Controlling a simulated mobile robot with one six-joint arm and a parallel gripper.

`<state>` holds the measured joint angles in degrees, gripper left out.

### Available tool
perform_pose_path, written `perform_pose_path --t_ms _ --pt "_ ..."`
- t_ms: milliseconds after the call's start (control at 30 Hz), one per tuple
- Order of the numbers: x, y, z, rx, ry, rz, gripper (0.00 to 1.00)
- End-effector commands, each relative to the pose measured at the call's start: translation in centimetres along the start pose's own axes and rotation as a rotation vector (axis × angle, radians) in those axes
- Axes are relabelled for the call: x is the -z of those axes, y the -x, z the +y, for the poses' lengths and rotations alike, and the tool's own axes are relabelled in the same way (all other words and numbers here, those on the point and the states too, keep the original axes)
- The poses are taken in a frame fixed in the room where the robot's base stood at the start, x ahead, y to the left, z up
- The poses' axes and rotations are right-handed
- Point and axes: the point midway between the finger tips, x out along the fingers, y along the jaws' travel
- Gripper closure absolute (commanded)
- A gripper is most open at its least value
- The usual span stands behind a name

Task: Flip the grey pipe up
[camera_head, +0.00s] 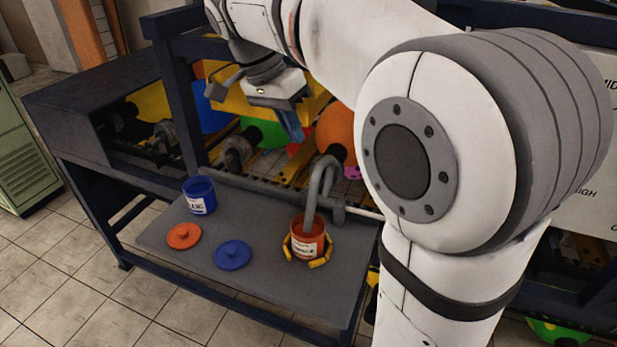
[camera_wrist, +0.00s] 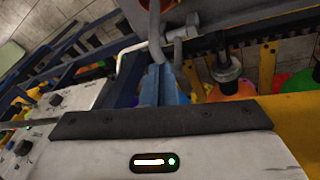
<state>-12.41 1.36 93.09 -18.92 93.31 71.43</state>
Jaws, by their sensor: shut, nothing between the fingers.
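The grey pipe (camera_head: 318,180) is a bent tube on the machine's front edge. Its free end hangs down into the orange can (camera_head: 308,245), which sits among yellow holders on the grey shelf. The pipe also shows in the wrist view (camera_wrist: 155,40), just beyond my fingertips. My gripper (camera_head: 296,133) is above and left of the pipe in the head view, pointing down with its blue fingers closed together and nothing between them. In the wrist view my gripper's fingers (camera_wrist: 162,72) lie close to the pipe; I cannot tell whether they touch it.
A blue can (camera_head: 199,195), an orange lid (camera_head: 184,236) and a blue lid (camera_head: 232,254) rest on the grey shelf (camera_head: 280,292). A blue frame post (camera_head: 180,105) stands left of my gripper.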

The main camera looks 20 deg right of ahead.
Motion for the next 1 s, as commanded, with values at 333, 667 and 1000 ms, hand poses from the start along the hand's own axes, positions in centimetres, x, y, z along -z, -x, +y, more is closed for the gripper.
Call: perform_pose_path --t_ms 333,667,1000 --pt "-7.5 1.0 2.3 0.113 -0.642 0.261 1.00" --pt "-9.8 2.2 4.5 0.260 -1.005 0.340 1.00" --pt "-8.1 -1.6 4.5 0.262 -1.027 0.343 1.00"
